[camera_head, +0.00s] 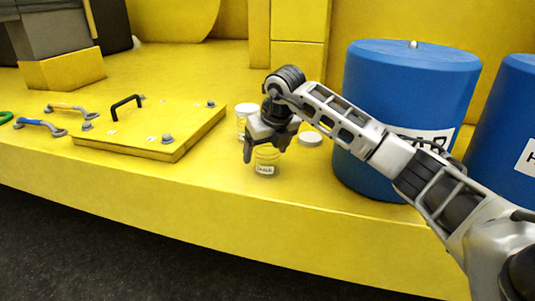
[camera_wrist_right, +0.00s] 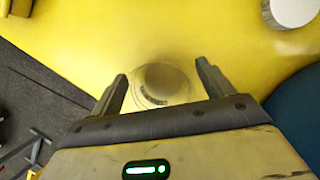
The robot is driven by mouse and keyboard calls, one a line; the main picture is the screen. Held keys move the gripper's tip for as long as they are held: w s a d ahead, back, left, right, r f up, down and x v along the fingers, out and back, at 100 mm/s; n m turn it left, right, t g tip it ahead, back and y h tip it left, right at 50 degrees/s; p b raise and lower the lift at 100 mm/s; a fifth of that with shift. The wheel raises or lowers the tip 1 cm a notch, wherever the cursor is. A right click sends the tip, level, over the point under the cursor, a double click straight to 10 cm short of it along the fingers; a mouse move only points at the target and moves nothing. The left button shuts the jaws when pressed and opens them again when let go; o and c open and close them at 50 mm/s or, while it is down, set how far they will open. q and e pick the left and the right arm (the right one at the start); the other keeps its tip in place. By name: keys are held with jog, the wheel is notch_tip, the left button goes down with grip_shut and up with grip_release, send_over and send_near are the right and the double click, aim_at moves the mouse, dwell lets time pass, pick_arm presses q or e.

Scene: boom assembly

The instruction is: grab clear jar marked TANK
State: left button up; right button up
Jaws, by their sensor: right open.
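A small clear jar (camera_head: 265,165) with a pale label stands on the yellow ledge, below my right gripper; the label is too small to read surely. My right gripper (camera_head: 263,148) is open and points down, just above the jar. In the right wrist view the jar (camera_wrist_right: 163,84) is seen from above, between the two spread fingers (camera_wrist_right: 161,72). I cannot tell whether the fingertips reach past its rim. My left gripper is not in view.
Another clear jar with a white lid (camera_head: 246,108) stands just behind the gripper. A loose white lid (camera_head: 310,139) lies to the right. Blue drums (camera_head: 405,75) stand further right. A yellow hatch plate (camera_head: 150,127) and wrenches (camera_head: 40,126) lie left. The ledge's front edge is near the jar.

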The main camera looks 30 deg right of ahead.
jog(key=shift+f, duration=0.15)
jog(key=c, duration=1.1)
jog(key=shift+w, duration=0.1)
jog(key=shift+c, duration=0.2)
